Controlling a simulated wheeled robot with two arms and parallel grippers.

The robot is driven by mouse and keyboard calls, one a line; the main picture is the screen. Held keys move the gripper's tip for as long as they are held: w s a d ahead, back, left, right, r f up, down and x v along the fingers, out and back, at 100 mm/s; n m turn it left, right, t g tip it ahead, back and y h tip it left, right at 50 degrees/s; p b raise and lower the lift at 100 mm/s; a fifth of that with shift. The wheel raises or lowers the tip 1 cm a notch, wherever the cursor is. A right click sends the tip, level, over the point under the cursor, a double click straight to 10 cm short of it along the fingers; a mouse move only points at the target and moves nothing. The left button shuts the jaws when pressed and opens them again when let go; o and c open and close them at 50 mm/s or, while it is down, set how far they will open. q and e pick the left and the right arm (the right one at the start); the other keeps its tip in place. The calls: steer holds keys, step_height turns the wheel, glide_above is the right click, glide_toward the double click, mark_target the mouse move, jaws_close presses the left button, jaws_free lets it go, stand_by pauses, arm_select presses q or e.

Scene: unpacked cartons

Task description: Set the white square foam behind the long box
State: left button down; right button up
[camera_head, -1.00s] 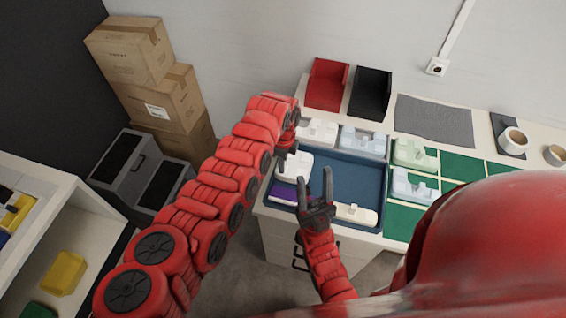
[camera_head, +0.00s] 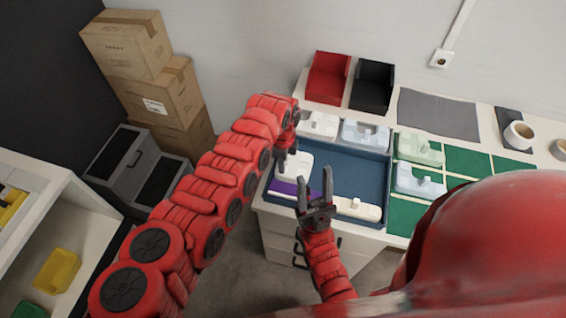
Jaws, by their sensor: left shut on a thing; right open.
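A white square piece (camera_head: 298,164), which looks like the foam, is at the left end of the blue tray (camera_head: 352,172). My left gripper (camera_head: 284,157) is at its left side, shut on it; the fingers are partly hidden by my arm. A long low box with a purple part (camera_head: 284,187) and a cream part (camera_head: 358,208) seems to lie along the tray's near edge. My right gripper hides its middle, so I cannot tell if it is one piece. My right gripper (camera_head: 328,187) is open and empty, fingers pointing up in the picture over the tray's near side.
White and pale blue foam pieces (camera_head: 365,133) stand behind the tray. Pale green pieces (camera_head: 419,149) sit on green mats at the right. A red bin (camera_head: 328,78) and a black bin (camera_head: 371,85) stand at the back.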

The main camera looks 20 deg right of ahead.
arm_select(q)
steer(key=shift+f+b, duration=0.8)
steer(key=shift+f, duration=0.15)
steer(key=c, duration=0.7)
jaws_free()
steer(key=shift+r, duration=0.1)
step_height(320, 180, up, 17)
steer(key=b, duration=0.4)
steer(key=shift+r, duration=0.15)
